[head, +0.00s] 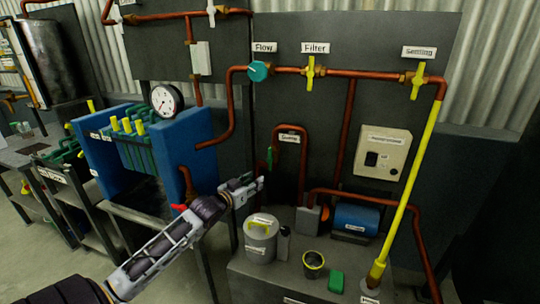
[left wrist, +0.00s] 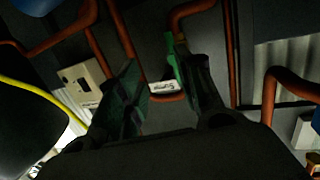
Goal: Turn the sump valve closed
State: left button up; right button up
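The sump valve's green handle (head: 270,157) stands upright on a copper pipe, just left of a small white label (head: 289,138) that seems to read "Sump". In the left wrist view the green handle (left wrist: 172,58) shows just beyond the fingers, close to the right-hand finger and partly hidden by it. The label (left wrist: 163,87) appears upside down there. My left gripper (head: 258,184) is just below the handle in the head view. In the left wrist view it (left wrist: 156,80) is open with nothing held. I cannot tell whether a finger touches the handle. My right gripper is out of view.
Copper pipes (head: 305,165) run close around the handle. Below stand a grey lidded pot (head: 261,245), a blue motor (head: 356,219) and a black cup with a yellow rim (head: 313,264). A blue press (head: 185,140) is at left. A yellow pipe (head: 408,185) slants down at right.

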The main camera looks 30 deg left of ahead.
aim_at(270, 153)
pick_arm(q)
jog(key=shift+t, duration=0.7)
jog(key=r, duration=0.1)
jog(key=a+r, duration=0.1)
jog(key=r, duration=0.1)
jog(key=w+a+r, duration=0.1)
jog(key=shift+w+a+r, duration=0.1)
jog(key=shift+a+r, duration=0.05)
jog(key=shift+r, duration=0.25)
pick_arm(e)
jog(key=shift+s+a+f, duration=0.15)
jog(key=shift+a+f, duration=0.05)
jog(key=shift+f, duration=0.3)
pick_arm(q)
jog(key=shift+w, duration=0.15)
jog(key=w+b, duration=0.1)
jog(key=w, duration=0.5)
jog(key=w+b, duration=0.1)
jog(key=w, duration=0.6)
jog(key=shift+d+b, duration=0.2)
jog(key=shift+b, duration=0.2)
jog(key=shift+w, duration=0.2)
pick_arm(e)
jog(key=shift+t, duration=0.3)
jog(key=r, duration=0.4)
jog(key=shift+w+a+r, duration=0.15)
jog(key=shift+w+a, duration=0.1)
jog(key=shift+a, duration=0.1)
